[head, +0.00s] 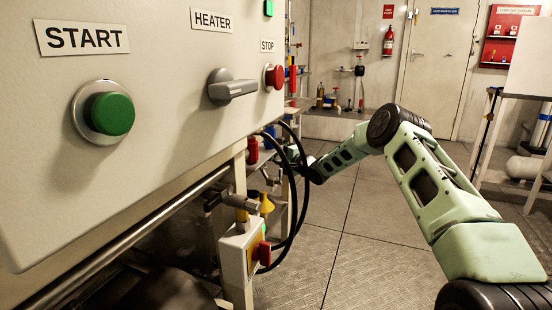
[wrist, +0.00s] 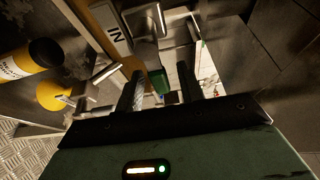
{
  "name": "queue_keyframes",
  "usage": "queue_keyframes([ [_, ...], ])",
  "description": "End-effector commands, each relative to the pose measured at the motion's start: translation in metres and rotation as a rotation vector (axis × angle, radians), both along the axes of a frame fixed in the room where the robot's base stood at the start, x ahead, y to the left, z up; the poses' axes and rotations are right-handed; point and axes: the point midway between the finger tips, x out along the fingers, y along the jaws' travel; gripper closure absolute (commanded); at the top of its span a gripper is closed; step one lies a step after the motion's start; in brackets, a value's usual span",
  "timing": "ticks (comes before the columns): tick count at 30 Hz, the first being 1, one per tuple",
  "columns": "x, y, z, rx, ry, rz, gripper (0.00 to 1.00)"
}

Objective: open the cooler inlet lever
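In the wrist view a metal lever with a green grip (wrist: 158,81) hangs from a metal valve, beside a white tag reading "IN" (wrist: 114,33). My gripper (wrist: 162,90) is open, with its two dark fingers apart. The green grip shows between the fingers, nearer the left one; I cannot tell whether it touches. In the head view my gripper (head: 303,168) is beyond the panel's right end, partly hidden by black hoses, and the green lever cannot be made out there.
The control panel (head: 170,75) fills the left of the head view. Black hoses (head: 303,205) loop beside my gripper. The floor (head: 350,255) is clear.

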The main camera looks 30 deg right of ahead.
Motion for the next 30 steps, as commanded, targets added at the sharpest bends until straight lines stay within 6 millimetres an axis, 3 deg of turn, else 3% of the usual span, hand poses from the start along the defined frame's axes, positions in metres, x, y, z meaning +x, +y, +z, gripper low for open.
queue_keyframes([
  [9, 0.0025, 0.0008, 0.0005, 0.0, 0.0, 0.0, 0.62],
  [14, 0.0024, 0.0008, 0.0005, 0.0, 0.0, 0.0, 1.0],
  [30, 0.003, 0.0003, 0.0055, -0.096, -0.072, 0.001, 1.0],
])
